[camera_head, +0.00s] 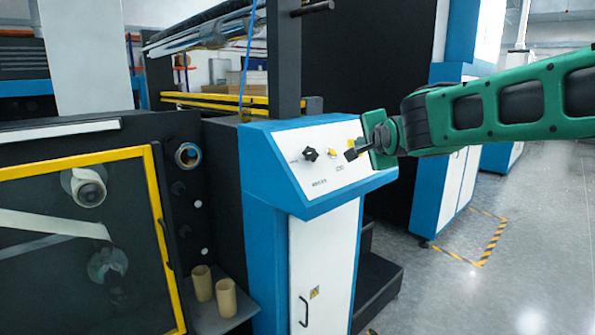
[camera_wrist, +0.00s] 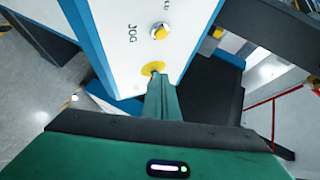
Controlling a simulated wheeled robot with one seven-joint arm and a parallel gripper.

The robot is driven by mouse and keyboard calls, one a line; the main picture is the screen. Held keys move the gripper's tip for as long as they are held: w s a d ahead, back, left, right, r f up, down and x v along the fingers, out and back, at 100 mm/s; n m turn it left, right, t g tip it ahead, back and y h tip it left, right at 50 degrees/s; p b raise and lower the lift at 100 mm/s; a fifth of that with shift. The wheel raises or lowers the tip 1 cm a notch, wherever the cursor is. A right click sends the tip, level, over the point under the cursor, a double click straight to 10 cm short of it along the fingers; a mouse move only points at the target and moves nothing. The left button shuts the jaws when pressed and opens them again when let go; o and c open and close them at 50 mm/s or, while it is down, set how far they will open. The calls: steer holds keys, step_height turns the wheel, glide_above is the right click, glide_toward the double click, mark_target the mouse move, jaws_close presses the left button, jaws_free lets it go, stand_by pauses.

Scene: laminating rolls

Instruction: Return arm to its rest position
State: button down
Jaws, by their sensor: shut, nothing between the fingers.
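My green arm reaches in from the right in the head view. My gripper (camera_head: 354,152) is shut and empty, just in front of the right end of the white control panel (camera_head: 318,172). In the wrist view my gripper (camera_wrist: 156,76) points at a yellow round button (camera_wrist: 153,68) under the label JOG. The fingertips overlap the button's lower edge; I cannot tell whether they touch it. The button (camera_head: 354,143) also shows in the head view, partly hidden by the gripper. A second knob with a yellow ring (camera_wrist: 160,32) sits beside it.
A black knob (camera_head: 310,154) is on the panel's left. The machine's yellow-framed window (camera_head: 158,200) is at the left, with two cardboard cores (camera_head: 226,297) on a shelf. Blue-white cabinets (camera_head: 455,170) stand behind the arm. Open floor (camera_head: 530,240) lies at the right.

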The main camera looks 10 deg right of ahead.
steer(key=s+d+f+n+g+h, duration=0.2)
steer(key=s+d+f+n+g, duration=0.35)
steer(key=s+d+f, duration=1.05)
steer(key=s+f+n+g+y, duration=0.1)
steer(key=s+f+g, duration=0.2)
steer(key=s, duration=0.7)
steer(key=s+a+f+n+g+y, duration=0.1)
steer(key=s+f+g, duration=0.2)
steer(key=s, duration=0.7)
steer(key=s+f+n+g, duration=0.2)
steer(key=s+f+g, duration=0.1)
steer(key=s, duration=0.7)
steer(key=shift+s+a+f+y, duration=0.3)
steer(key=shift+a+f+y, duration=0.1)
steer(key=shift+f, duration=0.25)
steer(key=shift+w+f+g, duration=0.25)
steer(key=shift+w, duration=0.4)
